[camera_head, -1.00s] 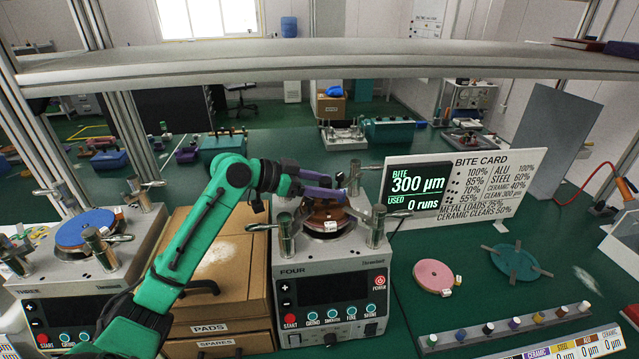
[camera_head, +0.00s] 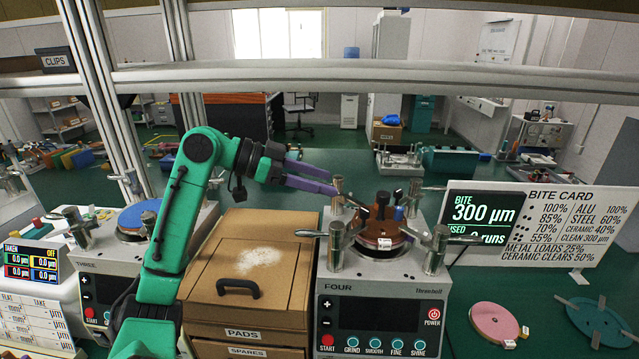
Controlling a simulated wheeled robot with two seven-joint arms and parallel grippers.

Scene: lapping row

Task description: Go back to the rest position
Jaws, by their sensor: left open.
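My left arm, green with a dark wrist, comes in from the lower left. My left gripper (camera_head: 335,183) has purple fingers and is open and empty. Its fingers point right, above and beside machine FOUR (camera_head: 378,318), just left of its brown round plate (camera_head: 378,233). Small pieces stand on that plate, one dark and one blue-topped. Whether the fingertips touch anything cannot be told, but a gap to the pieces seems to show. My right gripper is not in view.
A wooden cabinet (camera_head: 262,290) marked PADS stands left of machine FOUR. Machine THREE, with a blue disc (camera_head: 138,217), stands further left. The bite card board (camera_head: 530,225), a pink disc (camera_head: 495,322) and a teal disc (camera_head: 597,320) are at right. A shelf beam (camera_head: 330,75) crosses above.

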